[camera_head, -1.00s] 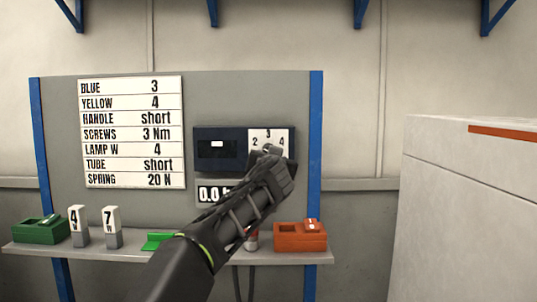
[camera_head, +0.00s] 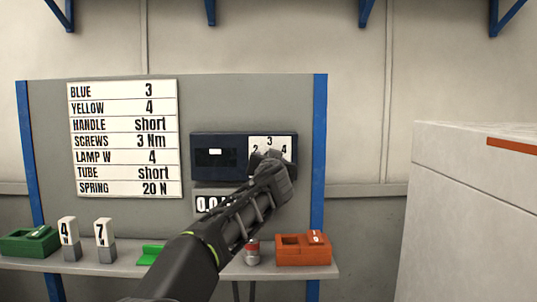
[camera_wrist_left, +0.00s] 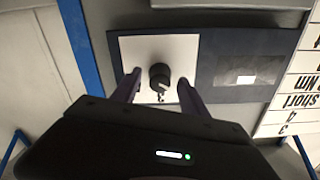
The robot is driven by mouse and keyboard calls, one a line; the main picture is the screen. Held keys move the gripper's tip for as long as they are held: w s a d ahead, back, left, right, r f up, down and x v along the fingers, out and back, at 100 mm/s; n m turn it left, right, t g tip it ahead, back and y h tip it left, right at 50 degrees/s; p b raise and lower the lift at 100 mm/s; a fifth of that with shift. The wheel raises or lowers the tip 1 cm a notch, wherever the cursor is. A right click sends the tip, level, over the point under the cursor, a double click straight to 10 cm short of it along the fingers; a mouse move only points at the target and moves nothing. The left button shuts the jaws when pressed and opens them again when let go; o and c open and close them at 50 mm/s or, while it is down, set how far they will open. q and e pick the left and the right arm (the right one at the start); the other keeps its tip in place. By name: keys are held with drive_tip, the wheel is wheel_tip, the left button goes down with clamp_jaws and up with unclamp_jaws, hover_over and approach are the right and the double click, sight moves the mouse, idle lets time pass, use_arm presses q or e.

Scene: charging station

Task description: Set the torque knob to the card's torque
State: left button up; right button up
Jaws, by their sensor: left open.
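A card (camera_head: 124,140) on the grey board carries the line SCREWS 3 Nm. Right of it is a dark blue unit (camera_head: 216,154) with a white dial plate (camera_head: 272,142) marked 2, 3, 4. In the left wrist view the black torque knob (camera_wrist_left: 160,76) stands on the plate (camera_wrist_left: 128,52). My left gripper (camera_wrist_left: 160,84) is open, one finger at each side of the knob, with gaps visible. In the head view my left gripper (camera_head: 272,163) covers the knob and lower plate. The knob's setting is not clearly readable. My right gripper is out of view.
The shelf (camera_head: 120,269) holds a green box (camera_head: 28,243), blocks marked 4 and 7, a green piece, a red-grey cylinder (camera_head: 253,253) and an orange box (camera_head: 302,250). A white cabinet (camera_head: 460,220) stands right.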

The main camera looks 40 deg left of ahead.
use_arm(q)
drive_tip(key=shift+w+a, duration=0.2)
drive_tip(key=shift+w, duration=0.1)
drive_tip(key=shift+s+d, duration=0.1)
drive_tip(key=shift+d, duration=0.05)
drive_tip(key=shift+c, duration=0.4)
clamp_jaws()
